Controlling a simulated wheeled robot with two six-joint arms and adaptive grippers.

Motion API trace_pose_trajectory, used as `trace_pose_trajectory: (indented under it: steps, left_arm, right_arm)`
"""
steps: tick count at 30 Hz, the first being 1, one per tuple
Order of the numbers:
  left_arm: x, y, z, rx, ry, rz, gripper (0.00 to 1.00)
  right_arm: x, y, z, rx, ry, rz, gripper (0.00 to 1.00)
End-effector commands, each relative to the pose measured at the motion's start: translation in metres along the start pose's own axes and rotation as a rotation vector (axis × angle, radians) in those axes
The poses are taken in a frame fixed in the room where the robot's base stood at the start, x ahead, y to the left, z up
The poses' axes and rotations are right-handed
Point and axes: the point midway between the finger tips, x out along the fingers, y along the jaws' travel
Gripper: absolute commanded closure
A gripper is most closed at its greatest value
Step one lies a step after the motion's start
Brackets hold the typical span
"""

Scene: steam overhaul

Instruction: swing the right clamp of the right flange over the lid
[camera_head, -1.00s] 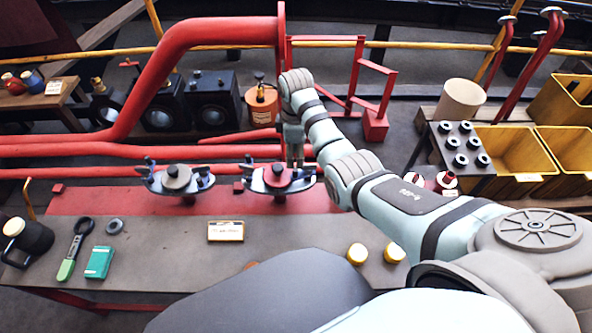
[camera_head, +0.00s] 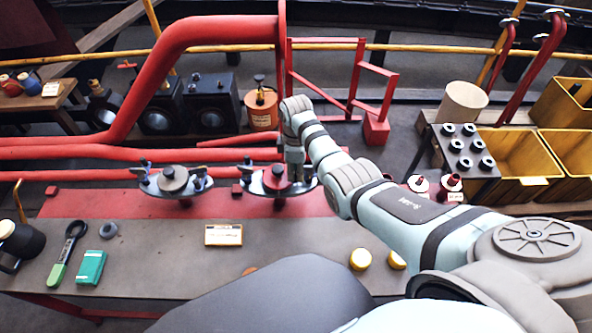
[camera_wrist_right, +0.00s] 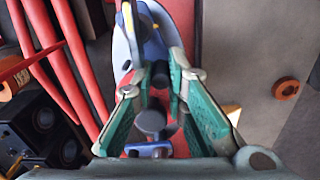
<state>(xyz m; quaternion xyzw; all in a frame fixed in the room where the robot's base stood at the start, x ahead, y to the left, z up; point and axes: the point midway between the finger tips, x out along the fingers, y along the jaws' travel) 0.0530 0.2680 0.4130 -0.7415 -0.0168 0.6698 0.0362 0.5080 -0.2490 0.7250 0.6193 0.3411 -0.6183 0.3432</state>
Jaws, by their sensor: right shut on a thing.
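The right flange (camera_head: 256,184) stands on the red strip of the bench, with a dark red knobbed lid at its middle. Its left clamp (camera_head: 246,167) shows at the left side. My right gripper (camera_head: 295,178) is over the flange's right side and hides the right clamp in the head view. In the right wrist view, the gripper (camera_wrist_right: 160,78) has its green-padded fingers closed around a small dark part, apparently the right clamp; the fingers hide much of it. The blue-grey flange rim (camera_wrist_right: 124,50) shows beyond. My left gripper is not in view.
The left flange (camera_head: 175,182) with its grey lid stands close on the left. Red pipes (camera_head: 110,152) run behind. Yellow bins (camera_head: 520,160) stand at right.

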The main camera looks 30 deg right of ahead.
Motion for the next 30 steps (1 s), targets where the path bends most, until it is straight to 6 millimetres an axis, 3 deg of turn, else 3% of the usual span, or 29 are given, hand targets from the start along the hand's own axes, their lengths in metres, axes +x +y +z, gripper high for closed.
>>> trace_pose_trajectory:
  steps: [8,16,17,20,30]
  left_arm:
    - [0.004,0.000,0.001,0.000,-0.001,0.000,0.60]
    - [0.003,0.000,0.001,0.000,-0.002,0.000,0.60]
    - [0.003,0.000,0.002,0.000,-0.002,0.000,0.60]
    - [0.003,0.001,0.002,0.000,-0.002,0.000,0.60]
    - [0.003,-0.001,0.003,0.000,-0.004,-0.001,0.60]
  right_arm:
    - [0.001,0.015,-0.005,0.352,-0.001,0.000,1.00]
    - [0.000,0.016,-0.005,0.378,-0.001,0.001,1.00]
    - [0.000,0.016,-0.005,0.377,-0.001,0.001,0.84]
    - [0.000,0.016,-0.005,0.377,-0.001,0.000,0.68]
    - [-0.002,0.016,-0.005,0.375,0.000,0.001,0.66]
